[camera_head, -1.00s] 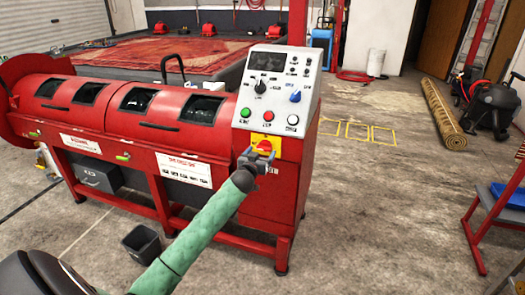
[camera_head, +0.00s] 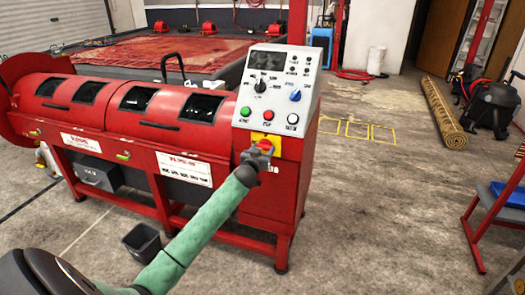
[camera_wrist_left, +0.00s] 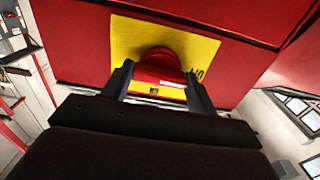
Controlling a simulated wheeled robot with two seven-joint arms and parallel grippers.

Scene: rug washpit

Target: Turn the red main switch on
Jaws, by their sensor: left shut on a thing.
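The red main switch (camera_wrist_left: 160,66) is a red knob on a yellow plate (camera_wrist_left: 205,50), on the front of the red machine below its control panel. In the head view the yellow plate (camera_head: 272,141) is partly covered by my left gripper (camera_head: 258,156). In the left wrist view my left gripper (camera_wrist_left: 158,88) has one finger on each side of the knob and is shut on it. Dark lettering shows on the plate near the right finger, partly hidden. My right gripper is not in view.
The red machine (camera_head: 190,141) carries a white control panel (camera_head: 272,85) with buttons and dials just above the switch. A dark bin (camera_head: 142,243) stands on the floor before it. A rolled rug (camera_head: 443,113) and a red-framed stand (camera_head: 478,225) are at right. The floor between is clear.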

